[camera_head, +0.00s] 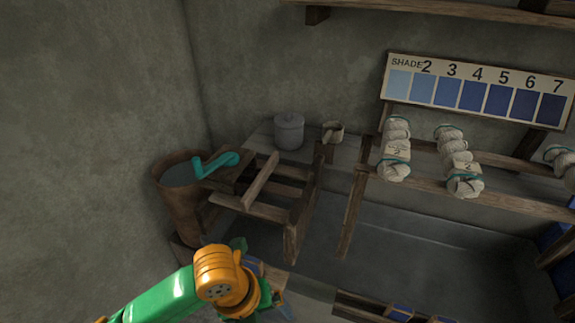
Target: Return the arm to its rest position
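My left arm, green with an orange wrist joint (225,278), comes in from the lower left and ends near the bottom centre. Its wrist is in front of the lower end of the wooden frame. The fingers of my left gripper are hidden or too unclear to make out, and I see nothing clearly held. My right arm and gripper are not in view.
A brown vat (180,205) of greyish liquid stands left, beside a wooden frame (265,210) with a teal handle (215,164). A grey lidded pot (289,131) sits behind. Yarn skeins (396,150) hang on rails under a shade chart (475,88). A wooden rack (365,306) is below.

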